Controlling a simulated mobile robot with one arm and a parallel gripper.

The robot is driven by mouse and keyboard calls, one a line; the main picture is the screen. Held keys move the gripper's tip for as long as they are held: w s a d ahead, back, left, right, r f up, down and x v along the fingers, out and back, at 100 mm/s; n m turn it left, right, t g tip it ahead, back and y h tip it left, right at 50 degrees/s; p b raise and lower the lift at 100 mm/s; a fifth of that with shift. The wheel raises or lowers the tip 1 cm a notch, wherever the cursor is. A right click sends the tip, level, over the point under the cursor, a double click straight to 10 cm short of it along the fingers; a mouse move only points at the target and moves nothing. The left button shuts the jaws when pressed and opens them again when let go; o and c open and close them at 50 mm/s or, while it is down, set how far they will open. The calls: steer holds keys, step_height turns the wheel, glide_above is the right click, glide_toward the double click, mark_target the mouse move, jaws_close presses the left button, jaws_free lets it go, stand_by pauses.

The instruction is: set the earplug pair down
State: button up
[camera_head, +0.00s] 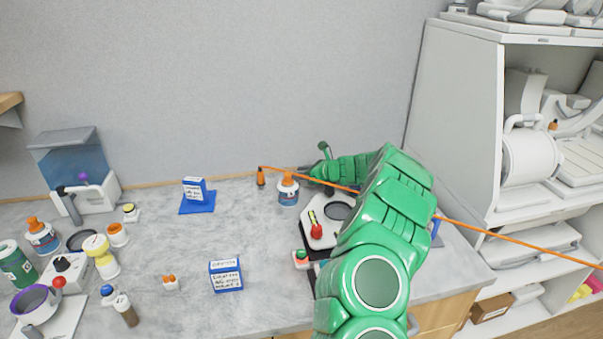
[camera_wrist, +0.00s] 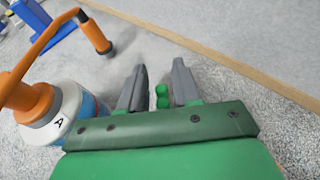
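My gripper (camera_wrist: 160,75) points toward the wall at the back of the counter, and its two dark fingers are apart. A small green piece with rounded ends (camera_wrist: 162,96), probably the earplug pair, shows between the fingers in the wrist view. A gap seems to show on each side of it, and I cannot tell whether it rests on the counter. In the head view my gripper (camera_head: 318,172) is low over the back of the counter, and the green piece cannot be made out there.
A white and blue bottle with an orange cap (camera_head: 287,190) stands just left of my gripper. An orange tube (camera_head: 300,172) with a hanging end crosses near it. A white device with a red knob (camera_head: 316,229) is in front. The counter's middle (camera_head: 255,235) is largely clear.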

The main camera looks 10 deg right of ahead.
steer(key=shift+o, duration=0.7)
steer(key=shift+r, duration=0.15)
steer(key=shift+r, duration=0.3)
steer(key=shift+s+d+r, duration=0.15)
steer(key=shift+d+r, duration=0.05)
steer(key=shift+r, duration=0.1)
steer(key=v, duration=1.1)
steer(key=shift+s, duration=0.2)
